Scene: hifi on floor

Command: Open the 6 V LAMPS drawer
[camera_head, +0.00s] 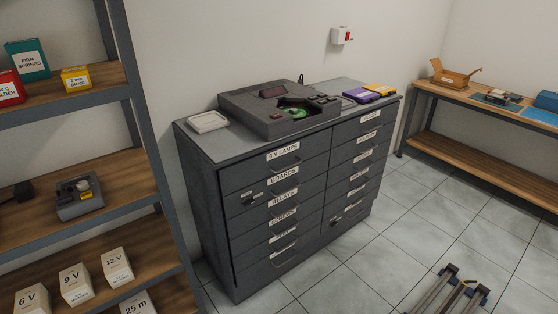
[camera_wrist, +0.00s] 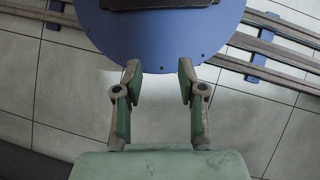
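The 6 V LAMPS drawer (camera_head: 269,164) is the top left drawer of a dark grey cabinet (camera_head: 200,195). Its front looks flush with the drawers below, so it appears closed. A white label (camera_head: 283,152) sits along its upper edge, with a handle below the label. My gripper (camera_wrist: 158,70) shows only in the wrist view. Its two fingers are apart with nothing between them, over the tiled floor and my blue round base. It is away from the cabinet, which is not in the wrist view.
A shelf rack (camera_head: 130,75) stands at left, a wooden bench (camera_head: 480,108) at right.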

